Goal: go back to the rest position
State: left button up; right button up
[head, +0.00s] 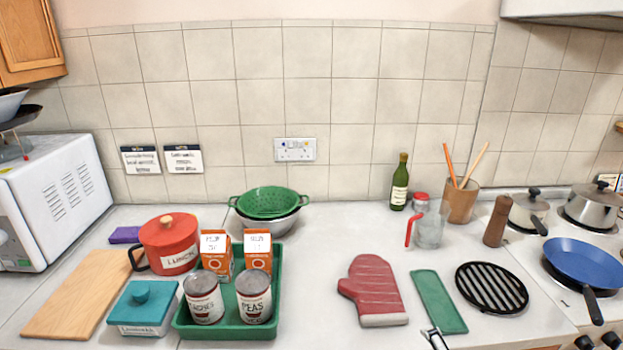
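No object is named by the task. My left gripper is out of view. A small grey and black metal tip, which looks like the end of my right gripper (434,339), just shows at the bottom edge, by the near end of a green flat strip (438,300). Too little of it shows to tell whether it is open or shut, and I see nothing held in it.
A green tray (182,326) holds two cans and two orange cartons. A red pot (166,232), teal box (143,310) and wooden board (75,300) stand left. A red oven mitt (374,290), black trivet (491,287) and glass jug (429,230) are right. The counter's middle is clear.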

jog(key=s+d+f+m+g+h, duration=0.3)
jog(key=s+d+f+m, duration=0.5)
jog(key=d+m, duration=0.4)
jog(key=a+f+m+t+y, duration=0.3)
jog(key=a+f+m+y, duration=0.2)
jog(key=a+f, duration=0.9)
notch_tip(320, 180, down, 2)
jog(key=shift+s+a+f+t+y, duration=0.1)
jog(key=shift+s+a+t+y, duration=0.25)
jog(key=shift+y, duration=0.55)
